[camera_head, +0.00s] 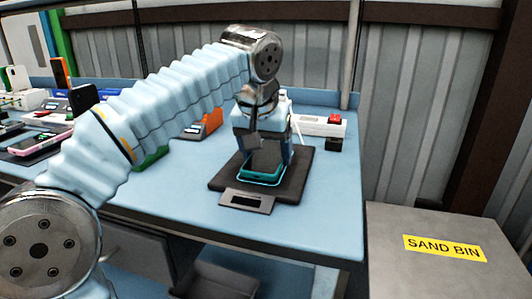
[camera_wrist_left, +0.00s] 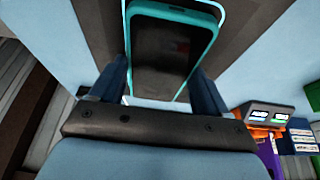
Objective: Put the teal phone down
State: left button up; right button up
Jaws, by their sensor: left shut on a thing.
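The teal phone (camera_head: 263,167) has a dark screen and a teal rim, and it is over the dark scale (camera_head: 290,182) on the blue table. My left gripper (camera_head: 264,155) is shut on the phone from above. In the left wrist view the phone (camera_wrist_left: 172,48) lies between the two blue fingers of my left gripper (camera_wrist_left: 165,85). A light outline surrounds the phone. I cannot tell whether its underside touches the scale plate. My right gripper is not in view.
A white box with a red button (camera_head: 334,119) stands behind the scale. Several phones and devices, including a pink-rimmed phone (camera_head: 40,139), crowd the table's left side. A sand bin (camera_head: 440,225) stands right of the table. The table's front right (camera_head: 325,220) is clear.

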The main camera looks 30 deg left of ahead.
pick_arm(q)
jog(key=o, duration=0.8)
jog(key=shift+f, duration=0.15)
jog(key=o, duration=0.5)
jog(key=shift+c, duration=0.2)
jog(key=shift+s+r, duration=0.1)
jog(key=shift+r, duration=0.55)
jog(key=p+v, duration=0.1)
jog(key=v, duration=1)
jog(key=shift+s+d, duration=0.1)
jog(key=shift+s, duration=0.1)
